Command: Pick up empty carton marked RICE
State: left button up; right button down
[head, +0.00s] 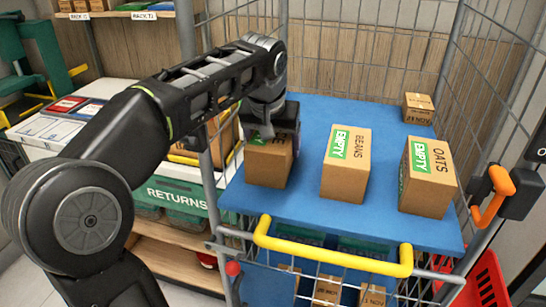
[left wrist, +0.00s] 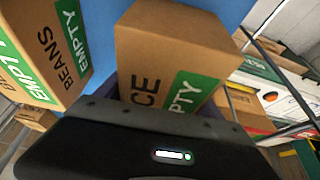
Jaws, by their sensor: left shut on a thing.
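The carton marked RICE (head: 266,168) stands at the left of the blue shelf in the head view. It is brown with a green EMPTY label, and my gripper partly covers its lettering. In the left wrist view the RICE carton (left wrist: 172,50) fills the upper middle, with "CE" and part of the green label showing. My left gripper (head: 271,128) is at the top of this carton and shut on it. The fingers are mostly hidden in both views. I cannot tell whether the carton touches the shelf. My right gripper is not in view.
A BEANS carton (head: 346,165) and an OATS carton (head: 428,178) stand to the right on the blue shelf (head: 300,212). A small box (head: 418,108) sits at the back right. Wire cage walls and a yellow handle (head: 330,260) bound the shelf. A RETURNS counter (head: 180,197) is at left.

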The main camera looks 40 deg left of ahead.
pick_arm(q)
jog(key=c, duration=0.3)
jog(key=shift+r, duration=0.1)
jog(key=shift+r+p, duration=0.25)
jog(key=shift+p, duration=0.05)
jog(key=shift+r, duration=0.35)
notch_tip(320, 180, up, 5)
jog(key=shift+f, duration=0.1)
notch_tip(320, 180, up, 4)
jog(key=p, duration=0.2)
jog(key=shift+f+p, duration=0.2)
jog(key=shift+p, duration=0.15)
jog(key=shift+r+p, duration=0.45)
